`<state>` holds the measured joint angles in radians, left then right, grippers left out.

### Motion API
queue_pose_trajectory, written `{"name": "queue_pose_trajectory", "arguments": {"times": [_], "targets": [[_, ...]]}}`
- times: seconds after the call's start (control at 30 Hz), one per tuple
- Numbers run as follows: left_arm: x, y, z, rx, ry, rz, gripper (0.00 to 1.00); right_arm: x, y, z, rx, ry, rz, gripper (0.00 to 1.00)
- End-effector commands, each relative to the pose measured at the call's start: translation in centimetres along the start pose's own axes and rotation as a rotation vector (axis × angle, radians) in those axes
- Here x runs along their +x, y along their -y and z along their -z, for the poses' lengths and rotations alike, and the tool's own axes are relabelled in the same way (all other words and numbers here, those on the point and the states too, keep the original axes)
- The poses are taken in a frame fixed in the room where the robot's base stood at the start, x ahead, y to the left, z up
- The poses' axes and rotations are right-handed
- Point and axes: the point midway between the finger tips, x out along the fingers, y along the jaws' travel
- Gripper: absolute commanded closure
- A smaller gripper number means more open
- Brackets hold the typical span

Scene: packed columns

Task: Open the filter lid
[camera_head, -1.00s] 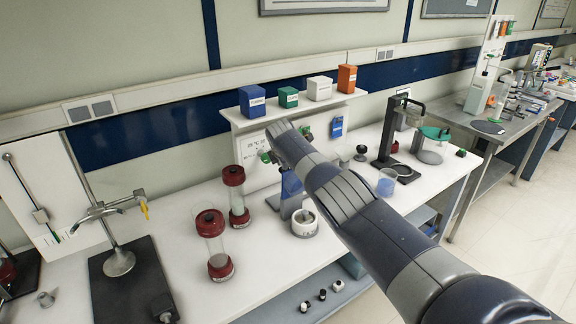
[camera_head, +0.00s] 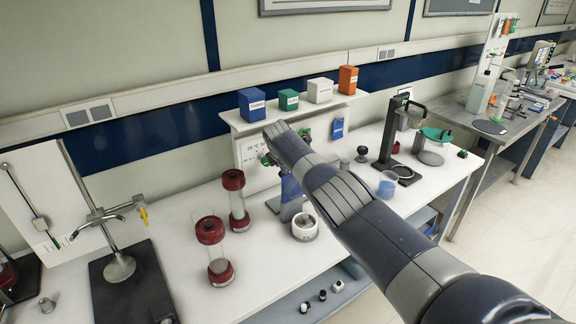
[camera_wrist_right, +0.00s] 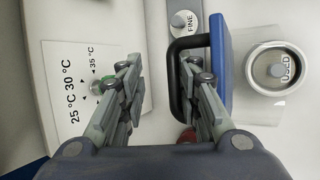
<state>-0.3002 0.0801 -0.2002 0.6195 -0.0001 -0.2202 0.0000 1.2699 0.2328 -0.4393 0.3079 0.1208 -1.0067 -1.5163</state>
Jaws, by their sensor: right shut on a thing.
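A blue panel (camera_wrist_right: 220,60) with a black loop handle (camera_wrist_right: 174,75) stands in the right wrist view; I take it to be the filter lid. In the head view the blue part (camera_head: 291,187) shows beside my right arm, which hides the gripper. A white round holder (camera_head: 305,230) stands on the bench just in front of it. My left gripper is not in view.
A temperature-marked card (camera_wrist_right: 85,85) lies left of the fingers, a FINE disc (camera_wrist_right: 184,22) above, and a jar marked USED (camera_wrist_right: 278,68) to the right. Two red-capped columns (camera_head: 216,250) and a metal stand (camera_head: 119,265) are on the bench's left. A black stand (camera_head: 388,150) is on the right.

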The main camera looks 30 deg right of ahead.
Motion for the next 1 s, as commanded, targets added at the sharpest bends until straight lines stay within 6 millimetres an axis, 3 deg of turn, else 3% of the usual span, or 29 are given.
{"name": "queue_pose_trajectory", "arguments": {"times": [0.03, 0.43, 0.73, 0.8, 1.0], "targets": [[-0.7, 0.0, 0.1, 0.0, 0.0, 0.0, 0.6, -2.1, -2.7, 0.4, 0.005, -0.012, -0.05, 0.82], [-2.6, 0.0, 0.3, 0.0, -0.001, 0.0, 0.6, -4.5, -4.3, 0.5, 0.009, -0.011, -0.05, 0.81], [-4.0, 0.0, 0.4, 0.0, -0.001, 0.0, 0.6, -6.2, -5.5, 0.7, 0.009, -0.012, -0.051, 0.72], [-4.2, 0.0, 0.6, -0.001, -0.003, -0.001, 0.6, -6.7, -5.8, 0.7, 0.008, -0.011, -0.05, 0.82], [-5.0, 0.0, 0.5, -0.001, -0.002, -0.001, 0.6, -7.4, -6.0, 0.6, 0.006, -0.007, -0.037, 0.82]]}}
